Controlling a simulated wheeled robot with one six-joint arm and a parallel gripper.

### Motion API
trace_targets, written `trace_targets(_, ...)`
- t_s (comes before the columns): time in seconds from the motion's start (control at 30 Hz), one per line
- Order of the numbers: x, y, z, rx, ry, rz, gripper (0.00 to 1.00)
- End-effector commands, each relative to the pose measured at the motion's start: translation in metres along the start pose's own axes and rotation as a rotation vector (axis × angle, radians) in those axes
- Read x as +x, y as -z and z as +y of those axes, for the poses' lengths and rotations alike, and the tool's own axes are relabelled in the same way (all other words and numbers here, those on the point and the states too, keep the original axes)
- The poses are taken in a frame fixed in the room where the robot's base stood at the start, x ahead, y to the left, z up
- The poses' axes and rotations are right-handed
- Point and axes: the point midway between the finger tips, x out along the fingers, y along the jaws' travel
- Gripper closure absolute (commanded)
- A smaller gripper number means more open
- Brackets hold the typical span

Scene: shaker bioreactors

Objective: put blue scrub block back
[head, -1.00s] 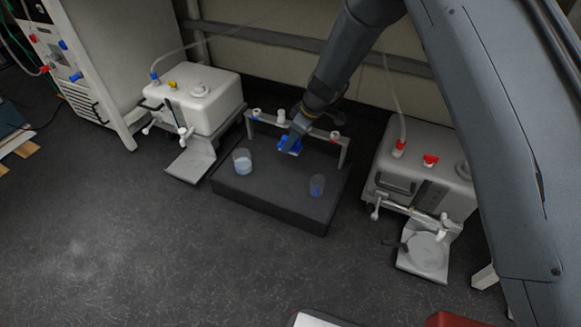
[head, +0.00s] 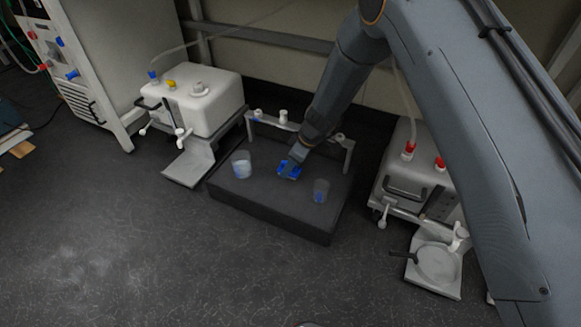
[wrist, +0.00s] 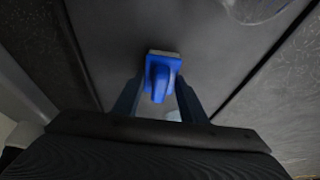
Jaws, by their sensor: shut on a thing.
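The blue scrub block (head: 289,170) is between the fingers of my gripper (head: 293,160), over the dark platform (head: 270,217) in the head view. In the wrist view the block (wrist: 160,76) has a blue grip part and a pale edge at its far side. My gripper (wrist: 160,97) is shut on it, one finger at each side. The dark platform surface lies beyond it. I cannot tell whether the block touches the platform.
Two clear cups stand on the platform, one at left (head: 242,165) and one at right (head: 320,191). A pale rail (head: 262,122) runs along its back. A white tank (head: 205,100) stands left, a grey tank (head: 408,185) right. Floor in front is clear.

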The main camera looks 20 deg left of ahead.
Motion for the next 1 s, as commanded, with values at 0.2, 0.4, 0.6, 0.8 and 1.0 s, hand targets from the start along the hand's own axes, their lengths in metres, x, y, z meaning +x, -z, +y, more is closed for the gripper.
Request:
trace_targets(0.2,0.001,-0.001,0.000,0.000,0.000,0.000,0.90)
trace_targets(0.4,0.002,-0.001,0.000,0.000,0.000,0.000,0.43)
trace_targets(0.6,0.002,-0.001,0.000,0.000,0.000,0.000,0.43)
trace_targets(0.8,-0.001,0.000,0.000,0.000,0.000,0.000,0.43)
trace_targets(1.0,-0.024,0.001,0.000,0.000,-0.001,0.000,0.43)
